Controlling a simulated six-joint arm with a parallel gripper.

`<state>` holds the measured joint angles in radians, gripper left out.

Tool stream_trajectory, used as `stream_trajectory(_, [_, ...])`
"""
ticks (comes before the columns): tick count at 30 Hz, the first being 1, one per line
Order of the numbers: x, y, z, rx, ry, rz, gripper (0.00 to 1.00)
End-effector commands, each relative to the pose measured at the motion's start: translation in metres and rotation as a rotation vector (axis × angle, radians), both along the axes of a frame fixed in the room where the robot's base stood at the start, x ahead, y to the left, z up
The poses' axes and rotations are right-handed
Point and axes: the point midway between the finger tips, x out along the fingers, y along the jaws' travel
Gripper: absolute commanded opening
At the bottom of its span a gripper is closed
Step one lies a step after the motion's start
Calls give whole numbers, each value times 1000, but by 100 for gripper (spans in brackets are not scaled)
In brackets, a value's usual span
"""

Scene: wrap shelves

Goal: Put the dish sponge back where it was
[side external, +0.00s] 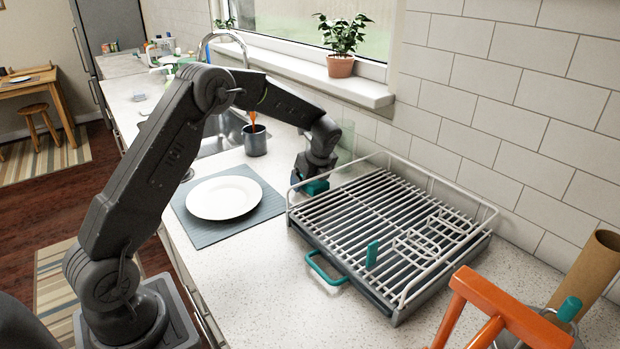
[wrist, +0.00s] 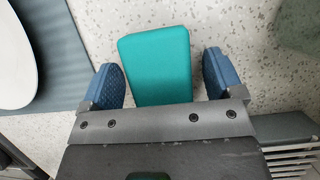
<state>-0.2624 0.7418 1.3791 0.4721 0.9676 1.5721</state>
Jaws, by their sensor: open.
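The dish sponge is a teal block (wrist: 157,62) lying on the speckled counter in the wrist view. In the side external view, a bit of teal sponge (side external: 316,187) shows at the fingertips, beside the back left corner of the dish rack; the rest is hidden by my gripper (side external: 308,182). In the wrist view my gripper (wrist: 163,78) is open, with one blue finger on each side of the sponge. A gap shows between the sponge and each finger.
The dish rack (side external: 340,210) stands to the right, empty. A white plate (side external: 223,198) sits on a grey mat (side external: 188,222) to the left. A grey cup (side external: 255,142) with an orange utensil stands behind, near the sink. An orange object (side external: 500,305) is front right.

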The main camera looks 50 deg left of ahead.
Motion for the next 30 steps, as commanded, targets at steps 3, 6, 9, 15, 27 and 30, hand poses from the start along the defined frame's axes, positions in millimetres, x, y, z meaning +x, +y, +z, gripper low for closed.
stream_trajectory(3, [0, 0, 0, 0, 0, 0, 87])
stream_trajectory(6, [0, 0, 4, 0, -1, 1, 87])
stream_trajectory(9, [1, -5, 15, 1, -2, -1, 87])
stream_trajectory(15, [1, -20, 53, 1, -6, -1, 87])
stream_trajectory(27, [1, -45, 110, 1, -3, -1, 87])
stream_trajectory(30, [-3, -49, 118, -4, -14, 13, 87])
